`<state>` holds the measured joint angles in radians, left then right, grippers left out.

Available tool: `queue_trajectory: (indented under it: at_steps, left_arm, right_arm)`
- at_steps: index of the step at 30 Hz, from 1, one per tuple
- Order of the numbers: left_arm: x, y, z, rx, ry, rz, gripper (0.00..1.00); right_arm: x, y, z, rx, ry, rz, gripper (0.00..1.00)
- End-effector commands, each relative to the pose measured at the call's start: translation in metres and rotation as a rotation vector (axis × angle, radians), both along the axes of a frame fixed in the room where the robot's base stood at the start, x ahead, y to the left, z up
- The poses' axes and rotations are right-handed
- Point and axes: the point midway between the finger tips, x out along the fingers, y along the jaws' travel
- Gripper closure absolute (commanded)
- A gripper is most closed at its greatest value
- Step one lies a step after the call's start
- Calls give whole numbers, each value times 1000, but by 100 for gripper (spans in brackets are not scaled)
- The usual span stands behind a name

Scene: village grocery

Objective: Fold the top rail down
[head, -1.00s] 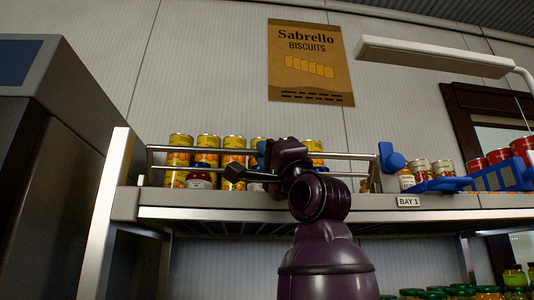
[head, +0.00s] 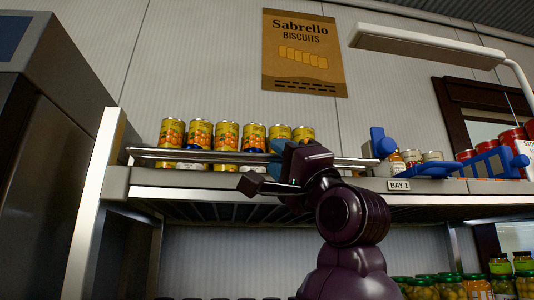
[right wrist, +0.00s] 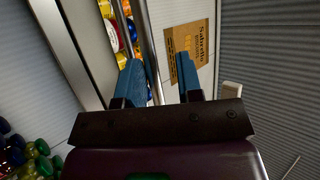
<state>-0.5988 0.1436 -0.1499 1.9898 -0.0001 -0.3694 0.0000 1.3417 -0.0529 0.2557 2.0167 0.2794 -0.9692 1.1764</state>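The top rail (head: 200,155) is a thin metal bar along the front of the Bay 1 shelf. It sits low, across the bottoms of the yellow cans, close above the shelf's front edge. My right gripper (head: 276,147) is at the middle of the rail, its blue fingertips beside the bar. In the right wrist view, the two blue fingers (right wrist: 161,78) are apart. The rail (right wrist: 148,45) passes between them, close to the left finger, and does not look clamped. My left gripper is not in view.
Several yellow cans (head: 226,135) stand behind the rail. A blue bracket (head: 495,163) and red cans (head: 510,137) are to the right. A lamp (head: 430,46) hangs above right. A dark cabinet (head: 60,140) stands at the left. Jars (head: 440,287) fill the lower shelf.

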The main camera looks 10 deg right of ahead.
Motion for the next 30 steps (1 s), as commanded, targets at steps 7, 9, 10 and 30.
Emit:
queue_trajectory:
  at_steps: [7, 9, 10, 30]
  left_arm:
    - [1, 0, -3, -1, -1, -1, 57]
    - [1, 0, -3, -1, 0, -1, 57]
    - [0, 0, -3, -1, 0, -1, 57]
    - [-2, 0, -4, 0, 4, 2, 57]
  right_arm:
    - [-17, -8, -9, 3, -15, 1, 76]
    - [-17, -8, -10, 4, -13, 1, 76]
    - [-17, -8, -10, 3, -12, 1, 76]
    - [-16, -8, -11, 2, -9, 1, 76]
